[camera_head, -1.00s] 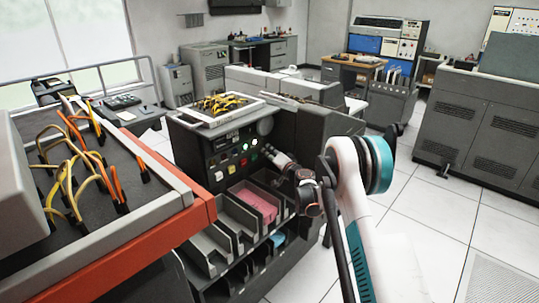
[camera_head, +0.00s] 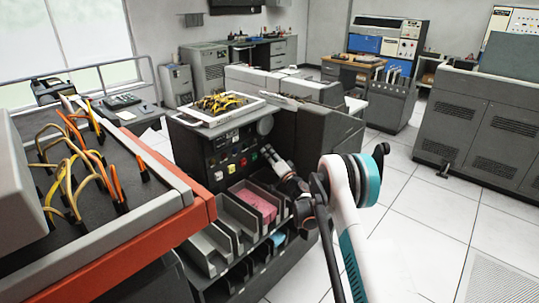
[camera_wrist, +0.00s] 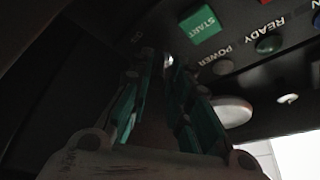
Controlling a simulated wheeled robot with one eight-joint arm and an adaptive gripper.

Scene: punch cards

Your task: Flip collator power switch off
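The collator (camera_head: 225,140) is a dark cabinet with a control panel on its front, left of centre in the head view. A small bright metal piece (camera_wrist: 167,61), perhaps the switch lever, shows by the right fingertip, below a partly readable label. My gripper (camera_wrist: 158,68) is at the panel with its teal fingers apart and nothing clearly between them. It also shows in the head view (camera_head: 267,150). Contact is unclear.
Card pockets (camera_head: 240,225) project below the panel, one with pink cards (camera_head: 254,204). A tray of yellow wires (camera_head: 222,105) sits on top. An orange-edged bench (camera_head: 125,250) stands at near left. Open tiled floor lies to the right.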

